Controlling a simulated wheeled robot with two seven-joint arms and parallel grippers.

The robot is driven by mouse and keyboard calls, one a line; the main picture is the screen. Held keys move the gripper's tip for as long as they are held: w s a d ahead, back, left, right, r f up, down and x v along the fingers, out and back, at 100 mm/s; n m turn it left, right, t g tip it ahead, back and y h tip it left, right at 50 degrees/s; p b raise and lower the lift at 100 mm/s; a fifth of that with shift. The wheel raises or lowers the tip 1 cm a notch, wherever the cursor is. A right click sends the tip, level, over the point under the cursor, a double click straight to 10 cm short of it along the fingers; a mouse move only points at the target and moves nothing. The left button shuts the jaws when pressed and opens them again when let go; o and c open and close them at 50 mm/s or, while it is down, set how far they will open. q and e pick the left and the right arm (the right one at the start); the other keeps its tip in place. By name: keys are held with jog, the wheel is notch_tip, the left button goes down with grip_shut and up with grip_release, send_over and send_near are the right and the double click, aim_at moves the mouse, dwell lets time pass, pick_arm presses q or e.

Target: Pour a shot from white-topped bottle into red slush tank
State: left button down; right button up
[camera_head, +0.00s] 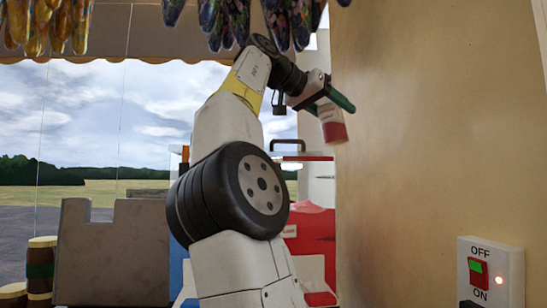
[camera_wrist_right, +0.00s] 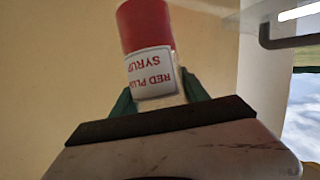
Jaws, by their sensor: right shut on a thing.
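My right gripper (camera_head: 328,104) is high in the head view, in front of the tan wall. Its green fingers are shut on a bottle (camera_head: 333,130), with a pale part at the fingers and a red part hanging below. In the right wrist view the bottle (camera_wrist_right: 147,28) shows a red end and a white label (camera_wrist_right: 151,73) reading "RED PLUM SYRUP" upside down. I cannot make out its white top. A red machine part (camera_head: 316,232), apparently the red slush tank, stands lower down, partly hidden by my arm. My left gripper is not in view.
A dark handle (camera_head: 287,141) stands above a red-and-white lid left of the bottle; a dark handle (camera_wrist_right: 265,38) also shows in the wrist view. The tan wall (camera_head: 420,130) is close on the right, with an ON/OFF switch (camera_head: 479,273). Colourful items (camera_head: 290,20) hang overhead.

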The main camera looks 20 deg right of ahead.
aim_at(339, 125)
jog(key=shift+w+a+r+n+g+h, duration=0.1)
jog(key=shift+r+n+g+h, duration=0.25)
jog(key=shift+n, duration=0.25)
jog(key=shift+w+a+f+n+h, duration=0.15)
jog(key=shift+f+n+h, duration=0.2)
jog(key=shift+f+n, duration=0.45)
jog(key=shift+w+f+n+g+h, duration=0.2)
jog(key=shift+f+n+g+h, duration=0.15)
jog(key=shift+f+n+h, duration=0.15)
jog(key=shift+s+f+n+h, duration=0.2)
jog(key=shift+f+n+h, duration=0.2)
jog(key=shift+f+n, duration=0.4)
jog(key=shift+s+d+f+n+h, duration=0.1)
jog(key=shift+s+d+n+h, duration=0.25)
jog(key=shift+n, duration=0.35)
jog(key=n, duration=0.1)
jog(key=n+h, duration=0.1)
jog(key=shift+s+n, duration=0.2)
jog(key=shift+n, duration=0.1)
jog(key=shift+w+a+r+n+h, duration=0.1)
jog(key=shift+w+r+n+h, duration=0.25)
jog(key=shift+n, duration=0.2)
jog(key=shift+w+a+r+n+h, duration=0.1)
jog(key=shift+r+n+h, duration=0.1)
jog(key=shift+r+n, duration=0.3)
jog(key=shift+r+n+t+b, duration=0.2)
jog(key=shift+n+t+b, duration=0.1)
jog(key=shift+n+t, duration=0.15)
jog(key=shift+r, duration=0.15)
